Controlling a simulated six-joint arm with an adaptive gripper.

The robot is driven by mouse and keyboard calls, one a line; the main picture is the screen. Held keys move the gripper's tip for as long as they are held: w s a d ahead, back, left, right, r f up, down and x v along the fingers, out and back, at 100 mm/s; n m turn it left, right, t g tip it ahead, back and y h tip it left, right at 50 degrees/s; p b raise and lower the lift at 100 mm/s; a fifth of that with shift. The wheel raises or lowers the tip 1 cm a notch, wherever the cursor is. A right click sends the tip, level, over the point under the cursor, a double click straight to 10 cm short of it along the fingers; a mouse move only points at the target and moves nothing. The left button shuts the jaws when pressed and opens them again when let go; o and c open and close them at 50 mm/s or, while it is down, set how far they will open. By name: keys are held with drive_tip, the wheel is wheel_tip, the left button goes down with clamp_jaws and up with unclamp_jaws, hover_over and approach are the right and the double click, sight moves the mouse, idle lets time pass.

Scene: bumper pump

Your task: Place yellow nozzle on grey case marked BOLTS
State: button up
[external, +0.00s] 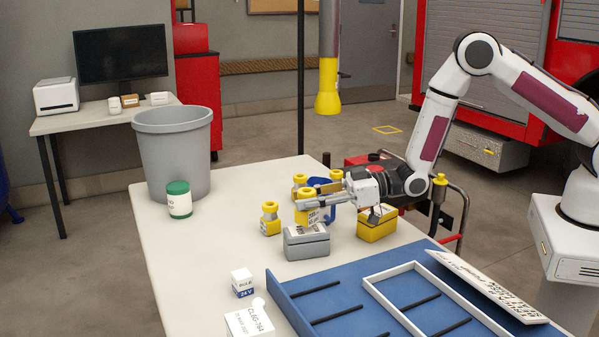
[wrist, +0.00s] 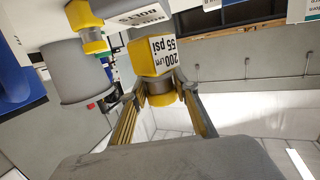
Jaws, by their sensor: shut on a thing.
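My gripper (external: 312,196) is shut on a yellow nozzle (external: 308,215), which has a white label. In the wrist view the fingers (wrist: 161,90) hold this nozzle by its grey neck, and its label reads 200 LPM 55 psi (wrist: 165,51). The grey case (external: 306,244) stands on the table, just below and in front of the held nozzle in the external view. Its labelled face also shows at the top of the wrist view (wrist: 145,12). I cannot tell whether nozzle and case touch.
Another yellow nozzle (external: 270,220) stands left of the grey case. A yellow case (external: 377,226) stands to its right. More yellow and blue items sit behind my gripper, partly hidden. A blue tray (external: 285,294) lies in front. A green-lidded jar (external: 179,200) stands at the left.

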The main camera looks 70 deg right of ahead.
drive_tip(key=shift+f, duration=0.8)
drive_tip(key=shift+f, duration=0.1)
drive_tip(key=o, duration=1.3)
drive_tip(key=shift+c, duration=0.2)
drive_tip(key=v, duration=1.2)
